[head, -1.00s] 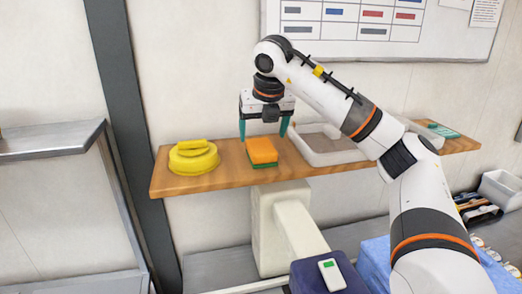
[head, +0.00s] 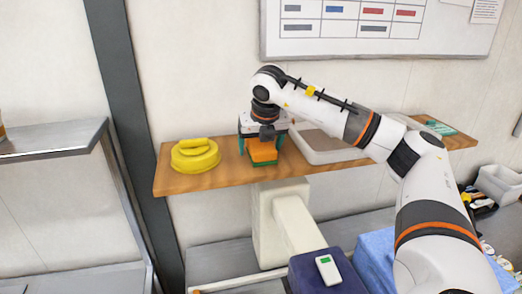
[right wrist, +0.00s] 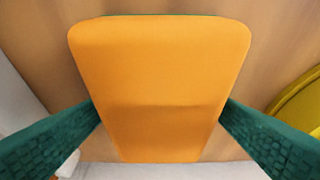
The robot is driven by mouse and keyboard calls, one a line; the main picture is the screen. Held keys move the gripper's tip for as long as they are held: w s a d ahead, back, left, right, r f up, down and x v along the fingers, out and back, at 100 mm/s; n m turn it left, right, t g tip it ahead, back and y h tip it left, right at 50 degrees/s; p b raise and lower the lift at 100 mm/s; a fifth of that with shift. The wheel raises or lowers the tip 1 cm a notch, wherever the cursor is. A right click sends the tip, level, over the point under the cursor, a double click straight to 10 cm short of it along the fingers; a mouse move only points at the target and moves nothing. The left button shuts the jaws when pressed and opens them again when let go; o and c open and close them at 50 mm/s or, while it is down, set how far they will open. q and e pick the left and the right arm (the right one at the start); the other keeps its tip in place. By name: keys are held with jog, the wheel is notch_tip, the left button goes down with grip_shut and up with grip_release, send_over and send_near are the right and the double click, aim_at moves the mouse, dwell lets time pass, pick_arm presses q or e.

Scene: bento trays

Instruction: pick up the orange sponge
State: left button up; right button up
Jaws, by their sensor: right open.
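The orange sponge (head: 263,152) with a green underside lies on the wooden shelf (head: 225,172). In the right wrist view the orange sponge (right wrist: 160,75) fills the middle of the picture. My right gripper (head: 260,146) is over the sponge and pointing down. Its green fingers stand on either side of the sponge, open. In the right wrist view the fingers of the right gripper (right wrist: 160,125) flank the sponge's sides; whether they touch it cannot be told. My left gripper is not in view.
A yellow round object (head: 195,158) sits on the shelf left of the sponge. A pale tray (head: 330,157) stands on the shelf to the right, close to the right gripper. A teal item (head: 440,127) lies at the shelf's far right end.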

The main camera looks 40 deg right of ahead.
jog(key=shift+f, duration=0.2)
jog(key=shift+r, duration=0.1)
jog(key=c, duration=1.1)
jog(key=shift+o, duration=0.2)
jog(key=shift+r, duration=0.25)
jog(key=shift+w+r, duration=0.1)
jog(key=shift+r, duration=0.1)
notch_tip(320, 180, up, 8)
jog(key=b, duration=0.2)
jog(key=shift+b, duration=0.35)
jog(key=shift+r, duration=0.7)
